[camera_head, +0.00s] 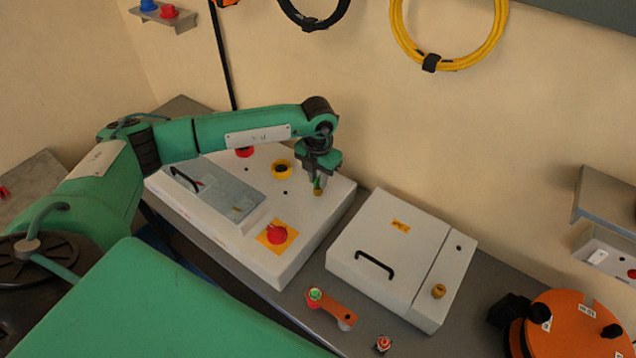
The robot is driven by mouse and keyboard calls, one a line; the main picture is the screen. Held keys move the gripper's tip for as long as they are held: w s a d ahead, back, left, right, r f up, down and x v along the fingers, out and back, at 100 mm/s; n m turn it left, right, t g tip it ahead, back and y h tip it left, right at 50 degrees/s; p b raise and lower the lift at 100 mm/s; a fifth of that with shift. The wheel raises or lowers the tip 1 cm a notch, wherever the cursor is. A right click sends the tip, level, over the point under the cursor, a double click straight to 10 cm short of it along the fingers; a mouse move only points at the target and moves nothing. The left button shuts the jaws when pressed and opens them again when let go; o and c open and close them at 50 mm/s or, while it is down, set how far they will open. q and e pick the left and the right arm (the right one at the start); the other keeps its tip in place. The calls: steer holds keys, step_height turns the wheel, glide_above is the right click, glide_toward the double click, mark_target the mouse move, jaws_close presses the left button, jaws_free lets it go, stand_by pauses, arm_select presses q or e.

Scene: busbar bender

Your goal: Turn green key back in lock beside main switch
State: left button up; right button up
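The green key (317,186) stands upright in the brass-coloured lock (319,193) near the right corner of the white control box. The main switch (277,235), a red knob on a yellow plate, is on the same box, nearer and to the left. My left gripper (321,182) points down right at the key, its fingers partly hiding it. The fingers are too small and overlapped to show whether they are shut on it. My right gripper is out of view.
A white lidded box (390,255) with a black handle stands to the right. An orange tag (338,311) lies in front; an orange reel (570,325) is at lower right.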

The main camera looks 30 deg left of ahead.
arm_select(q)
jaws_close()
steer(key=n, duration=0.5)
steer(key=shift+n, duration=0.4)
steer(key=n, duration=0.3)
steer(key=shift+n, duration=1.4)
